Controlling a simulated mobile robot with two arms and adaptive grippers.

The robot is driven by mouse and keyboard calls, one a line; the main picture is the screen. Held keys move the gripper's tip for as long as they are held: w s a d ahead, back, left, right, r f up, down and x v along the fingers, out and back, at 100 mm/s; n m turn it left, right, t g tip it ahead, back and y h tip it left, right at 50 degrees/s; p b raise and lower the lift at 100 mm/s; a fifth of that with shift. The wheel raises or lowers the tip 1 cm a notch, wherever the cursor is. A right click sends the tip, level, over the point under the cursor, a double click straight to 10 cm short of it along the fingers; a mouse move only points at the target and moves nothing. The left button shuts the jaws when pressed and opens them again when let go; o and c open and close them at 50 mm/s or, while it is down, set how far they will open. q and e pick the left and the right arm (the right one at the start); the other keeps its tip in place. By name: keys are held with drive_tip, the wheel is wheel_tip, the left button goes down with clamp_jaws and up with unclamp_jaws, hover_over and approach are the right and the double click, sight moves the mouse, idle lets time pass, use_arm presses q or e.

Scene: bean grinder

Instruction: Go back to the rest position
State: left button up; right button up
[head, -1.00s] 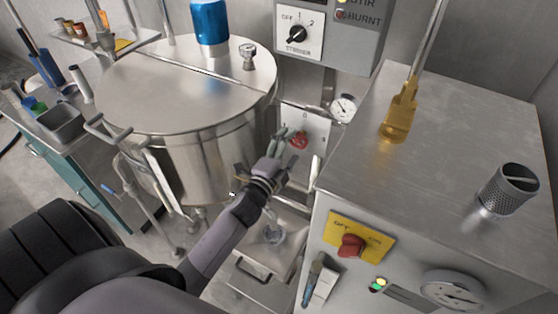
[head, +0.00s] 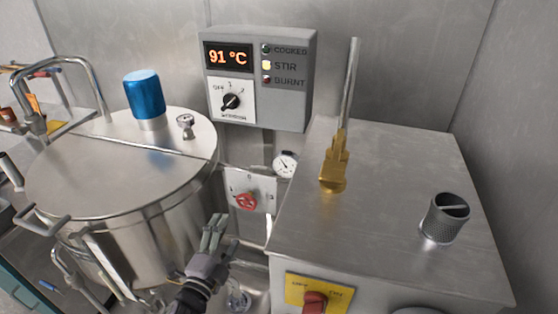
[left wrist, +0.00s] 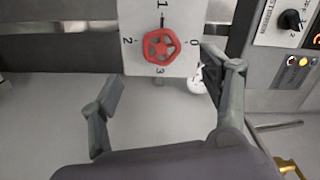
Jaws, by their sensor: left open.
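My left gripper (head: 217,232) is in the lower middle of the head view, in front of the steel vat and below the red valve knob (head: 246,201). In the left wrist view its two fingers (left wrist: 165,105) are spread apart with nothing between them. The red knob also shows in the left wrist view (left wrist: 163,46), on a white plate (left wrist: 190,20) numbered 0 to 3, beyond the fingertips and apart from them. My right gripper is not in either view.
The lidded steel vat (head: 120,175) stands at the left. A steel cabinet (head: 400,200) with a brass fitting (head: 335,165) and a red switch (head: 315,301) stands at the right. A control box (head: 260,77) on the wall reads 91 °C, its STIR light lit yellow. A round gauge (head: 285,165) is beside the plate.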

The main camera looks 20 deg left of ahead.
use_arm(q)
drive_tip(key=s+d+f+n+g, duration=0.3)
drive_tip(key=s+n+g, duration=0.15)
drive_tip(key=s, duration=0.25)
drive_tip(key=s+d+f+n+g+h, duration=0.1)
drive_tip(key=s+d+f+n+g, duration=0.3)
drive_tip(key=s, duration=0.3)
drive_tip(key=s+d+f+n+g, duration=0.1)
drive_tip(key=s+f+n+g, duration=0.1)
drive_tip(key=s+n+g, duration=0.35)
drive_tip(key=s+f+m+g, duration=0.1)
drive_tip(key=s+f, duration=0.1)
drive_tip(key=f, duration=1.2)
drive_tip(key=s+f+m+g, duration=0.1)
drive_tip(key=s+f, duration=0.2)
drive_tip(key=f, duration=1.1)
drive_tip(key=s+a+f+g, duration=0.1)
drive_tip(key=s+a+f, duration=0.1)
drive_tip(key=s+f, duration=1.2)
drive_tip(key=shift+s+a, duration=0.2)
drive_tip(key=shift+s, duration=0.45)
